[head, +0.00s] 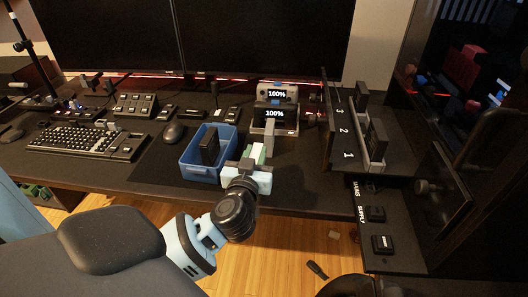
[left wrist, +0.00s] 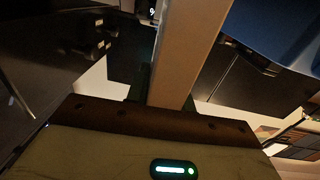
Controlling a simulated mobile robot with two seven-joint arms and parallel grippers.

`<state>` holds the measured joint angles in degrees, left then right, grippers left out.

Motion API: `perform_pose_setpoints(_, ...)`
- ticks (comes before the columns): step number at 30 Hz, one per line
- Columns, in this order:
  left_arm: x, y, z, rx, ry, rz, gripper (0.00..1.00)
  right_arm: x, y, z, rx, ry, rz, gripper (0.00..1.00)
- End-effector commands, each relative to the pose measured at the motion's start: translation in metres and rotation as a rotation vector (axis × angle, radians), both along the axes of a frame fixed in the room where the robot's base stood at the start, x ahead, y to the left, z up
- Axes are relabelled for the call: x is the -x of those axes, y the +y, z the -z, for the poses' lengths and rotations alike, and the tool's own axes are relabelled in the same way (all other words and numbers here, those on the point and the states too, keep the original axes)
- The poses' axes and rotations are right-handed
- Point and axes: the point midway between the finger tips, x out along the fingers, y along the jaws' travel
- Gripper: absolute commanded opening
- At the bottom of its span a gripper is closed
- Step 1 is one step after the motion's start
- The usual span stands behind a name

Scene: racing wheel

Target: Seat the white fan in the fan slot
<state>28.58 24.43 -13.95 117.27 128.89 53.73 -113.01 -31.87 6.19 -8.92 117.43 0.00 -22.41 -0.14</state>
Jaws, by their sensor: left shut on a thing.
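My left gripper (head: 262,147) reaches over the desk's front edge, just right of the blue bin (head: 190,165). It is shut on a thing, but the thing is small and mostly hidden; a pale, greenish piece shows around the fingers. In the left wrist view, a long beige-grey bar (left wrist: 184,50) stands out from the gripper. I cannot tell whether it is a finger or the held thing. I cannot clearly make out the white fan or the fan slot in either view. My right gripper is not in view.
The blue bin holds a dark upright block (head: 209,145). A dock with two "100%" displays (head: 276,103) stands behind the gripper. A rack numbered 1 to 3 (head: 343,130) is to the right, beside a dark open case (head: 460,110). Keyboard (head: 85,141) and mouse (head: 174,132) lie left.

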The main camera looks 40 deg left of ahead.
Motion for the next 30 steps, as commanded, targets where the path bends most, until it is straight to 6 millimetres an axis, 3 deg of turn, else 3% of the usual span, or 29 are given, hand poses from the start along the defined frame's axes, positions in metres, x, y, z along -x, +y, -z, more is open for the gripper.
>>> perform_pose_setpoints(9, 0.069, 0.024, -0.007, -0.004, 0.002, 0.000, 0.00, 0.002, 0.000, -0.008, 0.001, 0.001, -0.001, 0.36)
perform_pose_setpoints(15, 0.098, 0.034, -0.010, -0.003, 0.000, 0.000, 0.00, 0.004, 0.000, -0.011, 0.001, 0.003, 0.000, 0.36)
perform_pose_setpoints(22, 0.116, 0.041, -0.012, -0.001, 0.000, -0.001, 0.00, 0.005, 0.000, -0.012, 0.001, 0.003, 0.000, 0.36)
perform_pose_setpoints(30, 0.122, 0.043, -0.013, -0.001, -0.002, -0.001, 0.00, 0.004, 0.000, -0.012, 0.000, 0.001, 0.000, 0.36)
